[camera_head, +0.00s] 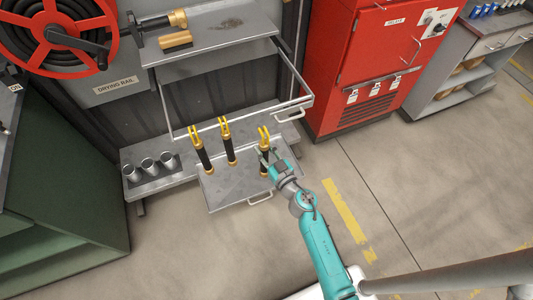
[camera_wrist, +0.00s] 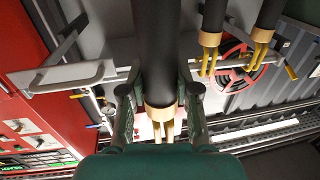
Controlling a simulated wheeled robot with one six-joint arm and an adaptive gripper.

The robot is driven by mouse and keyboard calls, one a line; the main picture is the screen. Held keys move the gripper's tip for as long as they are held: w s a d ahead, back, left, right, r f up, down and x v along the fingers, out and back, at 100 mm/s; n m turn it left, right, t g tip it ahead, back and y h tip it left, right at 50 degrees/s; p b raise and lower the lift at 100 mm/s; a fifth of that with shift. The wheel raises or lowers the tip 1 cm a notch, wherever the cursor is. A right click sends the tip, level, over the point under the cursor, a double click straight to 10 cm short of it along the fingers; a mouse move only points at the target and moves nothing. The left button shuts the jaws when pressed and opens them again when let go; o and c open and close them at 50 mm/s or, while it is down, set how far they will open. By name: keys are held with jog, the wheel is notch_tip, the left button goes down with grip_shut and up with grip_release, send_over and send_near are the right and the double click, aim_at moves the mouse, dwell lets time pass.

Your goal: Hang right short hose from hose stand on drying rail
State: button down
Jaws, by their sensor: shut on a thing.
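The right short hose (camera_head: 264,160) is a black tube with gold ends and a forked gold top, upright at the right of the hose stand (camera_head: 228,186). My gripper (camera_head: 267,157) reaches it from the front right and is shut on it. In the wrist view my gripper (camera_wrist: 160,100) has its fingers on both sides of the black tube (camera_wrist: 161,50), close to the gold collar (camera_wrist: 164,112). I cannot tell whether its lower end touches the stand. The drying rail (camera_head: 240,117) is a grey metal frame behind and above the hoses, with a handle at its right.
Two similar hoses, a middle one (camera_head: 229,145) and a left one (camera_head: 203,152), stand to the left. Several metal cups (camera_head: 148,167) sit on the lower shelf. A red cabinet (camera_head: 375,60) is at the right, with open floor (camera_head: 420,190) in front.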

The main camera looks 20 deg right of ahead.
jog(key=w+f, duration=0.1)
jog(key=w, duration=0.9)
jog(key=shift+w+f, duration=0.3)
jog(key=shift+w, duration=0.05)
dwell(0.6)
dwell(0.4)
jog(key=c, duration=0.8)
grip_release()
jog(key=shift+o, duration=0.2)
jog(key=shift+s+f, duration=0.1)
jog(key=shift+f, duration=0.05)
jog(key=s+d, duration=0.2)
jog(key=s, duration=0.9)
jog(key=shift+s, duration=0.35)
jog(key=shift+a, duration=0.1)
